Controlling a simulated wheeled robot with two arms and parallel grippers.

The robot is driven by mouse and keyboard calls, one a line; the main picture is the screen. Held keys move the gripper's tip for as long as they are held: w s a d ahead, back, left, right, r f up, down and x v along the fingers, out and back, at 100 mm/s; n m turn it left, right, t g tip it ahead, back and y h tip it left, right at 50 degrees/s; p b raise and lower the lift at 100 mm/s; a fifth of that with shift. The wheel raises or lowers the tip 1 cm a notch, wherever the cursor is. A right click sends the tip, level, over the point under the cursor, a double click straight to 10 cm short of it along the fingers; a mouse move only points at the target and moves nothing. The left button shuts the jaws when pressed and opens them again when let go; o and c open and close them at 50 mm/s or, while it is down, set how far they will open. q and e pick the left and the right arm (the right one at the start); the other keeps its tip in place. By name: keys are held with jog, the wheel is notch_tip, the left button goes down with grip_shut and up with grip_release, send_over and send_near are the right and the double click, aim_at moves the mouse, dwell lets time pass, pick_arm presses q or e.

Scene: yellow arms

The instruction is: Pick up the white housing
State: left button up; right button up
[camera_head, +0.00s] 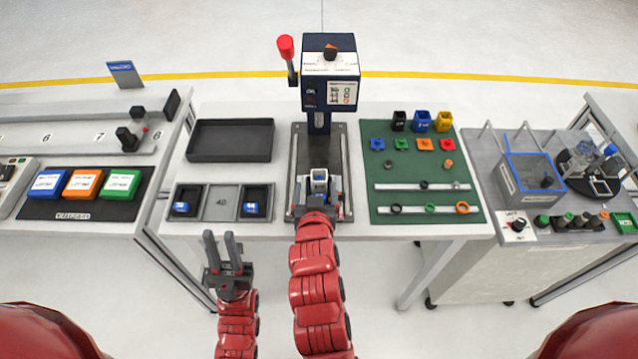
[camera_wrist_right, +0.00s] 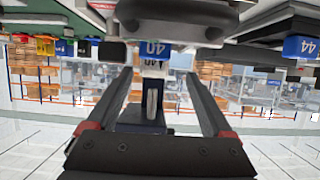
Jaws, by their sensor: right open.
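My left gripper (camera_head: 220,240) is open and empty, pointing up in front of the table's left part.
The press (camera_head: 330,70) with a red-knobbed lever rises behind the fixture. A dark empty tray (camera_head: 230,141) and a grey compartment tray (camera_head: 221,203) with blue blocks lie left. A green mat (camera_head: 410,171) with rings and coloured parts lies right.

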aim_at(319, 183)
jog(key=shift+w+d+p, duration=0.2)
jog(key=shift+w+p, duration=0.1)
jog(key=shift+w, duration=0.15)
jog(key=shift+d+p+x, duration=0.2)
jog(key=shift+p+x, duration=0.6)
jog(key=shift+x, duration=1.45)
jog(key=shift+c, duration=0.3)
grip_shut()
